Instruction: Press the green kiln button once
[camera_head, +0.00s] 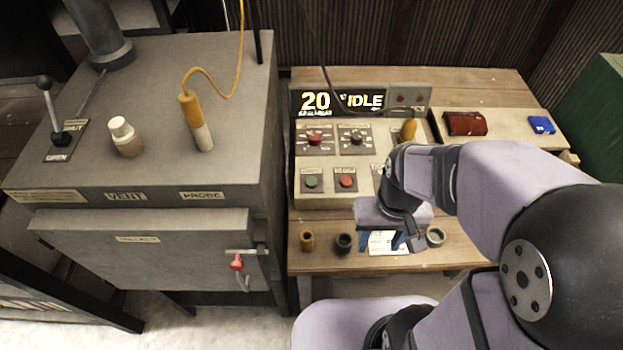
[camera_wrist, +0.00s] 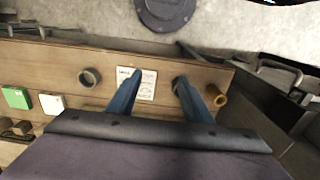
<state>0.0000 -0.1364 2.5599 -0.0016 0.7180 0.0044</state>
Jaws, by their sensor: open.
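The green button (camera_head: 312,181) sits on the lower left of the beige control panel (camera_head: 330,203), left of a red button (camera_head: 346,180). The display (camera_head: 345,101) above reads 20 and IDLE. My gripper (camera_head: 381,246) is open and empty over the bench's front part, to the right of and nearer than the green button, apart from it. In the wrist view my gripper (camera_wrist: 158,80) has its two blue fingers spread, with a printed card (camera_wrist: 147,84) between them. I cannot make out the green button in the wrist view.
The kiln (camera_head: 150,235) stands left, with a lever (camera_head: 50,110) on top. A brass cup (camera_head: 307,240), a dark cup (camera_head: 344,243) and a grey cup (camera_head: 435,236) stand along the bench front. A red item (camera_head: 465,124) and blue item (camera_head: 541,125) lie right.

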